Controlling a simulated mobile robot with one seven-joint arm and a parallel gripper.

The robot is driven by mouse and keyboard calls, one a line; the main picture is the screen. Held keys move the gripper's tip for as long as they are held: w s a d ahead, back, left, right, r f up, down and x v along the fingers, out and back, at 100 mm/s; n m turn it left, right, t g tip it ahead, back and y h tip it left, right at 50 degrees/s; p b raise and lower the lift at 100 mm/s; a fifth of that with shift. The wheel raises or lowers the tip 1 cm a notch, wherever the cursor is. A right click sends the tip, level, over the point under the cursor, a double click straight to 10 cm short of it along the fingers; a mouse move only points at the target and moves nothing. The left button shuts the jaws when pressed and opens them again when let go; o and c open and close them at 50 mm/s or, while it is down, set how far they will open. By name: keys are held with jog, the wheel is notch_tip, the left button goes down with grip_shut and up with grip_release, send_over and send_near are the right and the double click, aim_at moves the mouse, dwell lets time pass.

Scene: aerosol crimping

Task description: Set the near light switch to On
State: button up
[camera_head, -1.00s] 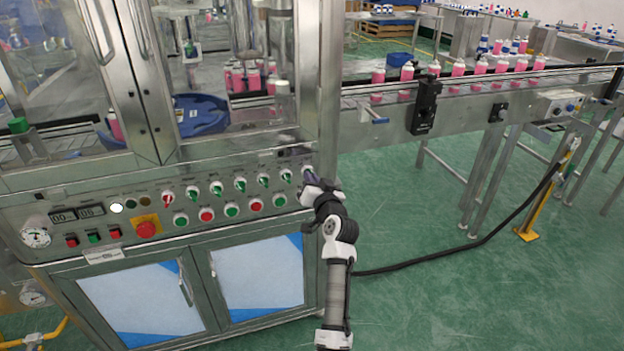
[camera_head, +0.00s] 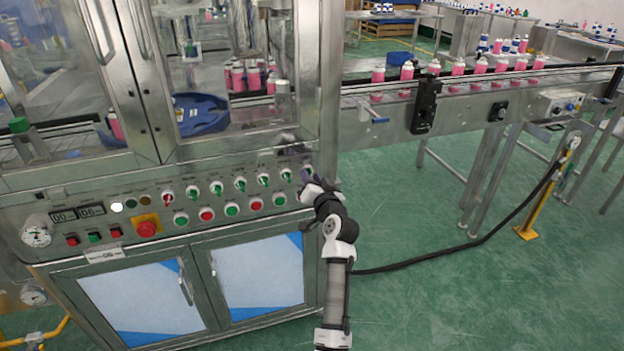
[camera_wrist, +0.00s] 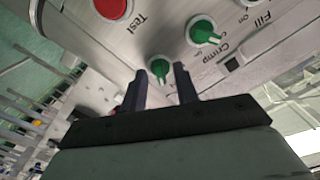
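The control panel (camera_head: 150,205) carries a row of selector switches, and my gripper (camera_head: 306,179) is at the right end of that row. In the wrist view a green rotary switch (camera_wrist: 159,71) lies between the tips of my gripper's two dark fingers, which are spread apart. Whether the fingers touch this switch cannot be told. Its own label is not readable, so I cannot confirm that it is the light switch. Another green switch (camera_wrist: 203,31) sits beside it, near the word "Crimp". In the head view my gripper hides most of the end switch.
A red button (camera_wrist: 113,7) marked "Test" is close by in the wrist view. Cabinet doors (camera_head: 258,277) are below the panel. A conveyor (camera_head: 480,95) with pink cans runs off to the right. Open green floor lies right of my arm, crossed by a black cable (camera_head: 430,258).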

jog(key=shift+s, duration=0.1)
jog(key=b+v, duration=0.3)
jog(key=v, duration=1)
jog(key=shift+s, duration=0.3)
jog(key=shift+d+r, duration=0.1)
